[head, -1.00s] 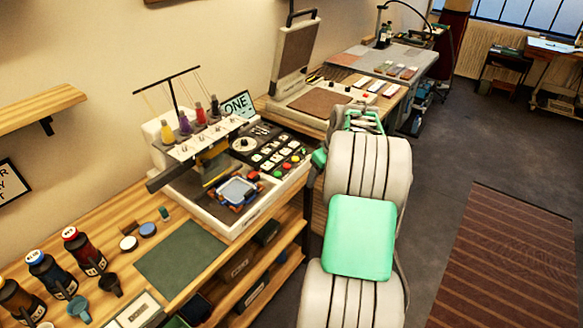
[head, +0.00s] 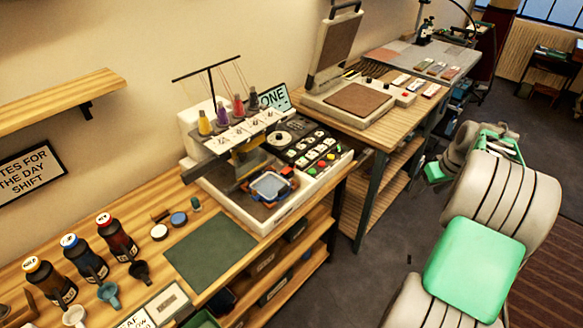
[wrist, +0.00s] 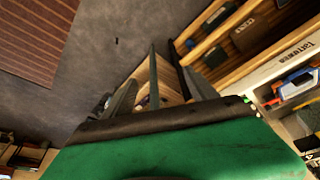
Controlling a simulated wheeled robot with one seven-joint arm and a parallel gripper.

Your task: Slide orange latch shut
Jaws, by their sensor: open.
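The embroidery machine (head: 272,150) stands on the wooden bench with a blue hoop (head: 270,187) on its bed. Small orange parts (head: 288,171) show at the hoop's edge; they are too small to tell which is the latch or how far it is slid. My gripper (head: 470,155) is open and empty over the floor, right of the machine and well apart from it. In the wrist view its fingers (wrist: 155,88) stand apart, with bench shelving beyond. The blue hoop (wrist: 301,82) shows there at the right edge, with an orange part (wrist: 271,102) beside it.
A green mat (head: 210,252), several bottles (head: 88,258) and small cups fill the near bench. A heat press (head: 357,100) stands on the far bench. A wall shelf (head: 60,98) hangs at left. Grey floor (head: 380,270) is clear between bench and arm.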

